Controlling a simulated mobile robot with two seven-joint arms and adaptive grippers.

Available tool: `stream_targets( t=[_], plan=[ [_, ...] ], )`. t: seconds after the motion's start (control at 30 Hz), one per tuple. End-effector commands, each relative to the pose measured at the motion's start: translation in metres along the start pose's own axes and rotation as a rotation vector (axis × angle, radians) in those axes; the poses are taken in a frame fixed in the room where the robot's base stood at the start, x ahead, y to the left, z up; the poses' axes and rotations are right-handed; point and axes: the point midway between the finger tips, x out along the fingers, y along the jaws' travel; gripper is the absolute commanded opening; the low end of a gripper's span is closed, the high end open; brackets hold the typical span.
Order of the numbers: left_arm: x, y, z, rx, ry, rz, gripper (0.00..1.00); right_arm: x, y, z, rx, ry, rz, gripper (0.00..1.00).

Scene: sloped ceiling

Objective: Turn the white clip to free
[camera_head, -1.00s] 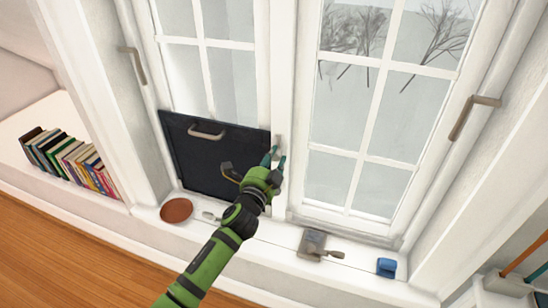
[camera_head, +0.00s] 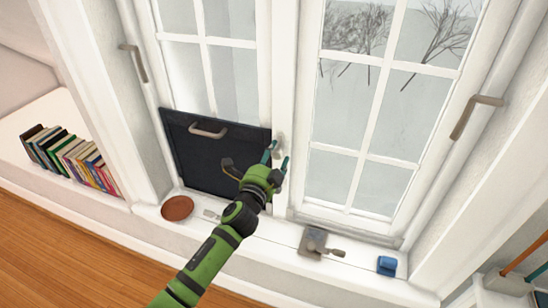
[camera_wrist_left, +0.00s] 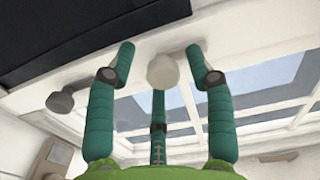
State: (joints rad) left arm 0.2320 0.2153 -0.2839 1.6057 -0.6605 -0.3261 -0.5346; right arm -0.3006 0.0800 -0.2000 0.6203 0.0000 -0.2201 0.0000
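A small white clip (camera_head: 280,143) sits on the white post between the two windows, just right of the dark panel. In the left wrist view a pale rounded knob, which looks like the clip (camera_wrist_left: 163,72), stands between my fingers. My left gripper (camera_head: 277,156) is at the clip, with one green finger on each side of it. In the wrist view its fingers (camera_wrist_left: 160,52) are apart, with gaps beside the knob; I cannot tell whether a finger touches it. My right gripper is not in view.
A dark panel (camera_head: 190,165) with handles leans at the left window. The sill (camera_head: 280,237) holds a brown dish (camera_head: 177,208), a grey metal tool (camera_head: 314,242) and a blue block (camera_head: 386,265). Books (camera_head: 72,158) stand at the left. Window handles (camera_head: 474,117) stick out at the sides.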

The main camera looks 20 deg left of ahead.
Motion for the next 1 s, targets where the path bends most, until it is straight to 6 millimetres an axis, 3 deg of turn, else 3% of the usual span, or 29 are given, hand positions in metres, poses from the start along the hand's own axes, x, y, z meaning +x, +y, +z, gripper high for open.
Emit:
stream_targets(
  t=[0.27,0.7,1.0],
  plan=[
    [-0.01,0.001,-0.001,-0.001,0.003,0.0,0.53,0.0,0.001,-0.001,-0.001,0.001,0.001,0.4],
    [-0.095,0.001,0.0,-0.002,0.001,0.002,0.53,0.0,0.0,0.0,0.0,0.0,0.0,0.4],
    [-0.12,0.0,0.001,-0.001,0.001,0.0,0.53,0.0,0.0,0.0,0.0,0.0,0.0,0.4]
  ],
)
